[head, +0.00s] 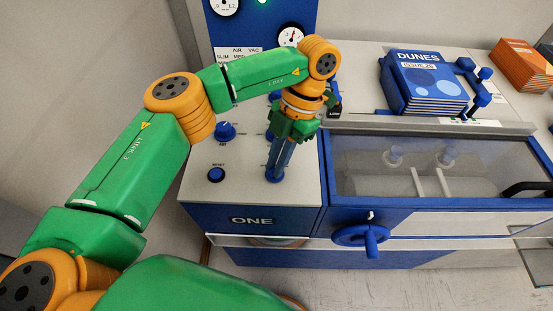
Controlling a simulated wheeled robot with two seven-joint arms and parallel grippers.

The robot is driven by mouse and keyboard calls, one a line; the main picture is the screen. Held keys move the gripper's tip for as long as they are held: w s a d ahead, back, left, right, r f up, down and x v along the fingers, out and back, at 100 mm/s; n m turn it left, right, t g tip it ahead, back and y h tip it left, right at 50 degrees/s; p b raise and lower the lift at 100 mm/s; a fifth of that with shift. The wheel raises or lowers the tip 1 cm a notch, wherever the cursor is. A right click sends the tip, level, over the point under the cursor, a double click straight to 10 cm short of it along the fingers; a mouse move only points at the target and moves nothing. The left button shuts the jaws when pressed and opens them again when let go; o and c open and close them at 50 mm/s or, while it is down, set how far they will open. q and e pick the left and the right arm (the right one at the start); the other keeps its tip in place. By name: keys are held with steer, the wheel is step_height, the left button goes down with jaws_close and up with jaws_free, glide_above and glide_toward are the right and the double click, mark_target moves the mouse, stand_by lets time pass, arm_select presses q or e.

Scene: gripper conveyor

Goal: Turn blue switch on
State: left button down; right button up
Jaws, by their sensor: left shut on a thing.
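The control panel (235,190) has a grey sloped top with several blue controls. My left gripper (278,162) points down at the panel's front part, right of its middle. Its fingers are shut on a blue switch (275,175), whose round base shows below the fingertips. The fingers hide most of the switch's lever, so I cannot tell its position. My right gripper is not in view.
A glass-lidded compartment (430,165) and a blue hand valve (361,235) lie to the right. Books (425,82) stand behind the compartment.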

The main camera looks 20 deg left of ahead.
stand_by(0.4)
arm_select(q)
steer(key=c, duration=0.9)
jaws_free()
steer(key=p+v, duration=0.2)
steer(key=v, duration=0.5)
steer(key=shift+w, duration=0.1)
